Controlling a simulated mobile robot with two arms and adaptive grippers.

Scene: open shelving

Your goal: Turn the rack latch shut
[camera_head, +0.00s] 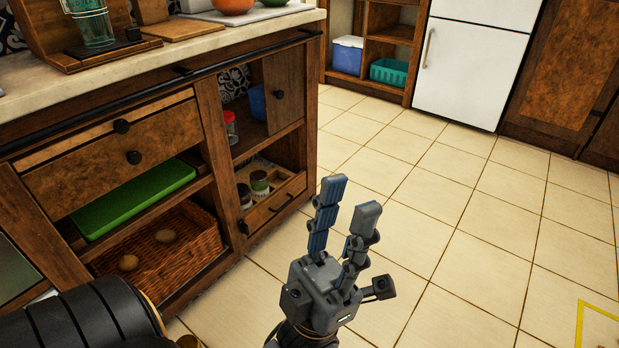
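My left gripper (350,197) is at the lower middle, pointing up, with its two fingers apart and nothing between them. It appears in front of the tiled floor, to the right of the wooden shelving unit (212,150). No rack latch can be made out with certainty. A small dark fitting (243,227) sits low on the unit's upright, left of the gripper, but I cannot tell what it is. A dark knob (279,94) is on the sliding door panel above. My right gripper is not in view.
A white fridge (475,60) stands at the back.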

